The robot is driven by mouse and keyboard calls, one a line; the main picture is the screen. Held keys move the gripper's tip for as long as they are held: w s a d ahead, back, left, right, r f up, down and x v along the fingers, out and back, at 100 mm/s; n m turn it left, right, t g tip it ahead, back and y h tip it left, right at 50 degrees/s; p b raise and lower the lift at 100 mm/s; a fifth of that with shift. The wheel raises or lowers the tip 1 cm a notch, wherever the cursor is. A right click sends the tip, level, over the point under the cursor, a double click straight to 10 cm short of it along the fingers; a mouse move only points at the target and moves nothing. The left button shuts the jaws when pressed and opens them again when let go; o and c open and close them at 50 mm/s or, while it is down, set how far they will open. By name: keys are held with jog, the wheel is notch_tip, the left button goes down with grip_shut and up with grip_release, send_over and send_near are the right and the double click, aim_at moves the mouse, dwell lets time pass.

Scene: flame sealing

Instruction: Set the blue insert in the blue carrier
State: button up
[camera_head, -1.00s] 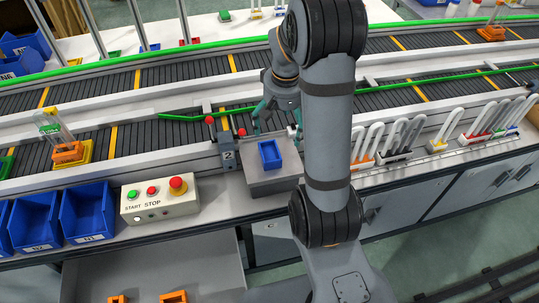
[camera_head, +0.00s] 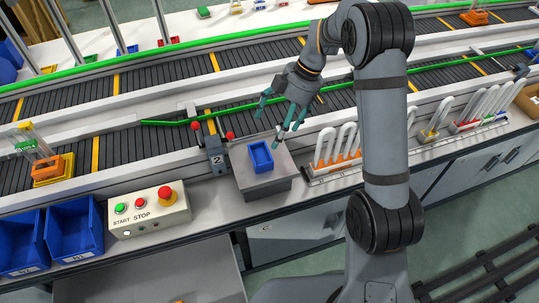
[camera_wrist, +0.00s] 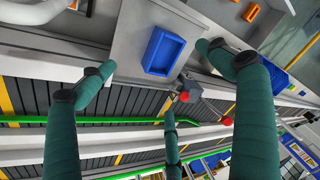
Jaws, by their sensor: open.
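A blue open-topped rectangular tray (camera_head: 251,150), which looks like the carrier, lies on the grey block (camera_head: 270,186). It also shows in the wrist view (camera_wrist: 179,40). I see nothing seated in its recess. My gripper (camera_head: 284,117), with several teal fingers, is open and empty, its fingers spread behind and above the block. In the wrist view the fingers (camera_wrist: 155,82) spread around and below the tray and do not hold it. A small blue piece (camera_head: 502,117) shows at the right end of the tube rack; I cannot tell whether it is the insert.
The rack of white looped pieces (camera_head: 350,150) stands right of the block. A marker with red balls (camera_head: 216,160) stands close left. A START/STOP box (camera_head: 150,212) and blue bins (camera_head: 75,235) are further left. The conveyor (camera_head: 120,145) runs behind, carrying a yellow-orange carrier (camera_head: 52,170).

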jog(key=n, duration=0.5)
send_near(259, 156)
jog(key=shift+s+a+f+p, duration=0.15)
jog(key=shift+s+f+p, duration=0.05)
jog(key=shift+f, duration=0.2)
jog(key=shift+s+a+f+p, duration=0.15)
jog(key=shift+s+f, duration=0.05)
jog(key=shift+f, duration=0.25)
jog(key=shift+w+p+x, duration=0.15)
jog(key=shift+p+x, duration=0.4)
jog(key=shift+x, duration=0.95)
jog(key=shift+w+p+x, duration=0.1)
jog(key=shift+p+x, duration=0.45)
jog(key=shift+x, duration=0.9)
jog(key=shift+c, duration=0.3)
jog(key=c, duration=1.5)
jog(key=shift+c, duration=0.7)
jog(key=shift+w+r, duration=0.1)
jog(key=shift+r, duration=0.05)
